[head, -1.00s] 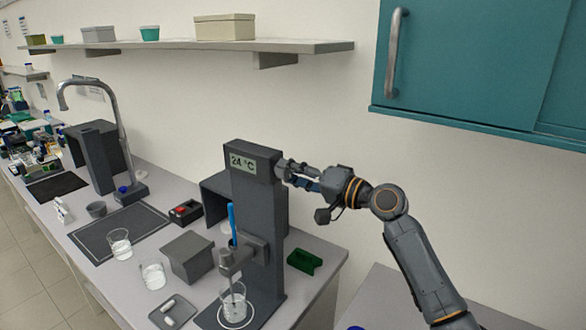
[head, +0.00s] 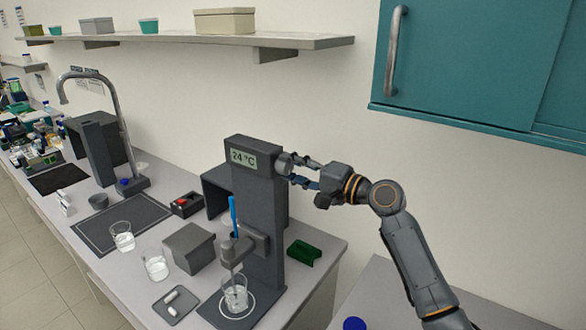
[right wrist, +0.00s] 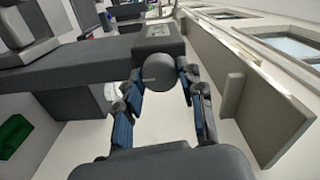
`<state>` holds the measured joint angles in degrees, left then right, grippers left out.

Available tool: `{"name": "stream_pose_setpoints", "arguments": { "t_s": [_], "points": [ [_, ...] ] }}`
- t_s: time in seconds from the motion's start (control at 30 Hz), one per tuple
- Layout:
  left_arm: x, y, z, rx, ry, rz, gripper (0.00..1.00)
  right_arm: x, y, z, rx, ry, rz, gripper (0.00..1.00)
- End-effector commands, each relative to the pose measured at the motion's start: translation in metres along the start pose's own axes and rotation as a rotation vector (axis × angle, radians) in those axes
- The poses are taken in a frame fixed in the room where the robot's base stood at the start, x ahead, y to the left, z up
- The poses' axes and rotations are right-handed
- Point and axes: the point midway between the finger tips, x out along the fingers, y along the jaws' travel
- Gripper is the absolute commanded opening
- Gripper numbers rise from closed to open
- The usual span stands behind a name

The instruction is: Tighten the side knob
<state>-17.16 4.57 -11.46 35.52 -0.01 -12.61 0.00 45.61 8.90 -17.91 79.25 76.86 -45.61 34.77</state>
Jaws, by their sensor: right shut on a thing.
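The side knob (right wrist: 158,72) is a round grey disc on the side of the dark column (right wrist: 85,62). In the head view the knob (head: 284,164) sits high on the right side of the column (head: 262,205), beside the 24 °C display. My right gripper (head: 298,171) reaches it from the right. In the right wrist view my right gripper (right wrist: 162,76) has a fingertip on each side of the knob and is shut on it. I cannot see any marking that tells how far the knob is turned. My left gripper is not in view.
A stirrer arm (head: 236,250) with a blue stick holds over a beaker (head: 235,292) at the column's foot. A green holder (head: 303,253) lies right of the column. A teal cabinet (head: 470,70) hangs above my right arm. A grey box (head: 189,248) and more beakers stand left.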

Motion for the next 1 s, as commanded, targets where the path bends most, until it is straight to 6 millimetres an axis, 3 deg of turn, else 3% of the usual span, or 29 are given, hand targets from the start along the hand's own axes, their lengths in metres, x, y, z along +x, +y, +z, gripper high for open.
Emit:
{"name": "stream_pose_setpoints", "arguments": {
  "t_s": [0.1, 0.13, 0.2, 0.23, 0.53, 0.67, 1.0],
  "points": [
    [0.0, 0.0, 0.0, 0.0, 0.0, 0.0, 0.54, 0.0, 0.0, 0.0, 0.003, 0.001, -0.001, 0.07],
    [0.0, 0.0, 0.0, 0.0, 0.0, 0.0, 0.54, 0.0, 0.0, 0.0, 0.003, 0.001, -0.001, 0.45],
    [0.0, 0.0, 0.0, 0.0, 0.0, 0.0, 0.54, 0.0, 0.0, 0.0, 0.002, 0.001, 0.0, 0.59],
    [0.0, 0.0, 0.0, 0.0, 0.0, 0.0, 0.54, 0.0, 0.0, 0.0, 0.002, 0.001, 0.0, 0.61],
    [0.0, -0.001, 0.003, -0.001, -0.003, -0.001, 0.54, -0.001, 0.0, 0.0, 0.0, 0.0, 0.0, 0.61],
    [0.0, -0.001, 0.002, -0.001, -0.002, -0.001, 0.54, -0.011, 0.001, -0.001, -0.001, 0.002, -0.001, 0.61],
    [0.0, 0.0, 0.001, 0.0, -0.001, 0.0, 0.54, -0.08, 0.002, -0.001, 0.0, 0.003, 0.001, 0.61]
  ]
}}
